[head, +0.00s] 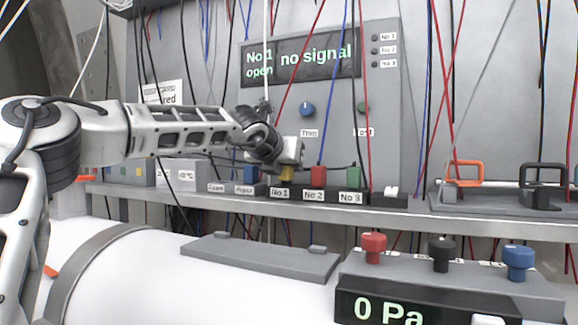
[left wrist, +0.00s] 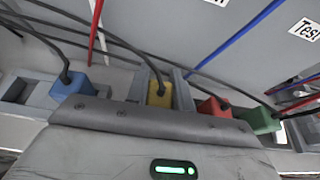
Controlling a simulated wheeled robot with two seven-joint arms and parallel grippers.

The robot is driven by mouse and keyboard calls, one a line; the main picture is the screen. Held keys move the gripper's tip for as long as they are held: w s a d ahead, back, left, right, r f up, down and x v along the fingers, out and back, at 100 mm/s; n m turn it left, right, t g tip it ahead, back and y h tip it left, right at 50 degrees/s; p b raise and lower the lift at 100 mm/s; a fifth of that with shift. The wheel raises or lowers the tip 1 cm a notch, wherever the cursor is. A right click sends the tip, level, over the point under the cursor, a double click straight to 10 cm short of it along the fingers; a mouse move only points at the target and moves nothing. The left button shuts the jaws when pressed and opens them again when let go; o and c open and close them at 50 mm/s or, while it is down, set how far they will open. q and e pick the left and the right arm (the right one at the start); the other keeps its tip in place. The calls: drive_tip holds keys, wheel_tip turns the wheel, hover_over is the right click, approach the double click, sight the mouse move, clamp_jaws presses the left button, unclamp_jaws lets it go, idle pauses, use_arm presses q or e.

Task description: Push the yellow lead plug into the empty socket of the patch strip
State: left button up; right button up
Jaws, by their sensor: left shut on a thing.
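The patch strip (head: 331,195), labelled No 1, No 2 and No 3, sits on the steel shelf. My left gripper (head: 287,164) is shut on the yellow lead plug (head: 286,174) at the No 1 position. The plug is upright, but its lower end is hidden, so I cannot tell how deep it sits. In the left wrist view the yellow plug (left wrist: 159,95) stands between grey walls beyond the gripper body, its black lead running up. A red plug (head: 314,175) stands at No 2 and a green plug (head: 353,176) at No 3. My right gripper is not in view.
The wall display (head: 300,60) reads "No 1 open" and "no signal". A blue plug (head: 250,175) stands just left of the strip. Hanging cables crowd the space behind. An orange handle (head: 467,175) and a black handle (head: 543,177) stand at right.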

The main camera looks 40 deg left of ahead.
use_arm(q)
drive_tip(key=shift+f+b, duration=0.5)
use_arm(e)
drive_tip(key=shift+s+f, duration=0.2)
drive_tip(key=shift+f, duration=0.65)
use_arm(q)
drive_tip(key=o, duration=1)
drive_tip(key=shift+r, duration=0.1)
drive_tip(key=shift+o, duration=0.2)
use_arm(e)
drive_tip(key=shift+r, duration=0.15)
use_arm(q)
drive_tip(key=b+v, duration=0.3)
drive_tip(key=v, duration=1.3)
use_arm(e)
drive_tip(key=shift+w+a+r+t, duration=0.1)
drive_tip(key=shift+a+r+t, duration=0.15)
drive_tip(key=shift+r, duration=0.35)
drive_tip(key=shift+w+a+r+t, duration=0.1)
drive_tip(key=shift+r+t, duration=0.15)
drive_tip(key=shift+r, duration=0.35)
